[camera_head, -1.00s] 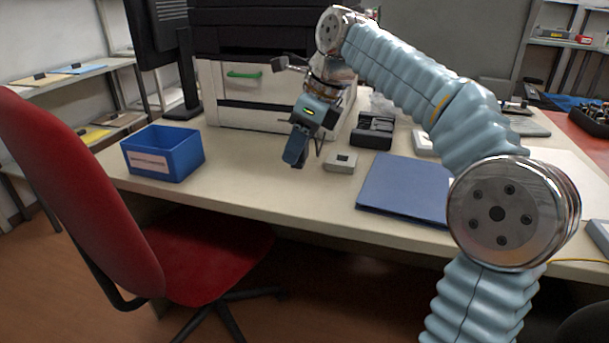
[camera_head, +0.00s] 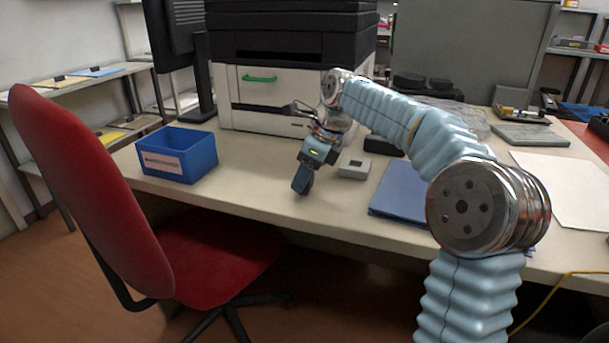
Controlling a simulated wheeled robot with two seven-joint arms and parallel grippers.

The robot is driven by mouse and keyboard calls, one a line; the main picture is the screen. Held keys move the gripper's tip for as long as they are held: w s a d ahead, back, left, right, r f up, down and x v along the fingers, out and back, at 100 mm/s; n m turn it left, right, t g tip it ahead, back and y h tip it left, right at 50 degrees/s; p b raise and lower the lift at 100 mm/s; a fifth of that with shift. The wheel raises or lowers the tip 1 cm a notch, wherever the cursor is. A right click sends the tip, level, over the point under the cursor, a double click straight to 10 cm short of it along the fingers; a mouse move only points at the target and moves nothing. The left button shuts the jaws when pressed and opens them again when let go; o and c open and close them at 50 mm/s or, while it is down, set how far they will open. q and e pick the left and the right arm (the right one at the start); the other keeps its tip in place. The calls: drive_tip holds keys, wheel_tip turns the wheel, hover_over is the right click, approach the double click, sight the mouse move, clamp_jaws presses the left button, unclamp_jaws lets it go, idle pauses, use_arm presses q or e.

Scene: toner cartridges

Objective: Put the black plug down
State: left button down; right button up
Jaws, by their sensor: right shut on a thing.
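My right gripper (camera_head: 303,183) points down over the front part of the desk (camera_head: 240,190), between the blue box and the small grey box. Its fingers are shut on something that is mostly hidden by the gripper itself. I take it to be the black plug, but I cannot make out its shape. The fingertips are close to the desk top; I cannot tell whether the held thing touches it. My left gripper is not in view.
A blue box (camera_head: 205,150) stands left of the gripper. A small grey box (camera_head: 354,168) and a blue folder (camera_head: 395,195) lie to its right. A printer (camera_head: 250,110) stands behind. A red chair (camera_head: 90,180) is in front. The desk between blue box and gripper is clear.

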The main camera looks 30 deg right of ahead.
drive_tip(key=shift+f, duration=0.15)
drive_tip(key=o, duration=1)
drive_tip(key=p+v, duration=0.3)
drive_tip(key=v, duration=0.9)
